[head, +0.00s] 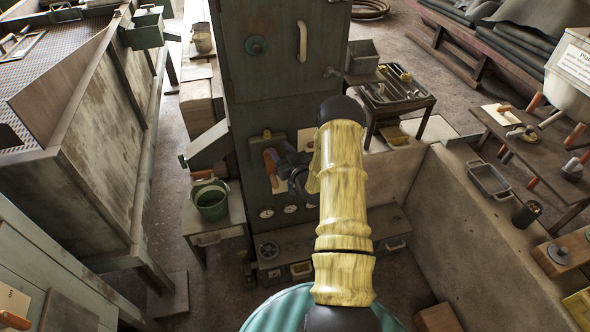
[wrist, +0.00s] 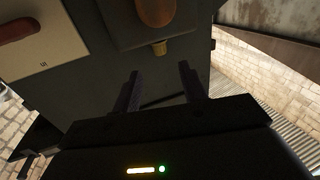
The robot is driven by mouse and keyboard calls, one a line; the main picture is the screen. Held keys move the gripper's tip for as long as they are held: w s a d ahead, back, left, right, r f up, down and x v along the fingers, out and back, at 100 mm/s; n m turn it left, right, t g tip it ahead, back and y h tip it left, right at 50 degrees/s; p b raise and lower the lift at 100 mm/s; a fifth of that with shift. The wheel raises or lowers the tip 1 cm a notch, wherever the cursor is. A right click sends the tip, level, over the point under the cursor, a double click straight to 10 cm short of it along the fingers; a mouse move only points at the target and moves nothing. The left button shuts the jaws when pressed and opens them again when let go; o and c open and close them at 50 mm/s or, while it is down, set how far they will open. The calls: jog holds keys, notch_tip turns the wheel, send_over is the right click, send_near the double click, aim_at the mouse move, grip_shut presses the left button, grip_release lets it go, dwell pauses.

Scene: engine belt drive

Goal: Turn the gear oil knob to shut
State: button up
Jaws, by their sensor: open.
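My gripper (wrist: 159,82) is open and empty in the wrist view, its two dark fingers apart. It points toward a dark panel (wrist: 85,75). A brown-orange knob or handle (wrist: 155,10) is cut off by the top edge, beyond the fingertips and not between them. A small brass piece (wrist: 160,48) sits below it. I cannot tell whether this is the gear oil knob. A second red-brown handle (wrist: 18,28) is on a pale plate at upper left; its marking is unreadable. In the head view an orange-brown handle (head: 271,160) shows on the green cabinet, left of my gripper, which is partly hidden by my arm.
The tall green cabinet (head: 288,75) stands in front of me, with gauges (head: 267,213) low on it. A green bucket (head: 211,199) stands on a bench at left. A low concrete wall (head: 470,225) runs along the right. A tool cart (head: 396,92) stands behind.

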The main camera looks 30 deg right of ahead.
jog(key=s+b, duration=0.2)
jog(key=s, duration=0.7)
jog(key=shift+w+a, duration=0.1)
jog(key=shift+c, duration=0.3)
dwell(0.8)
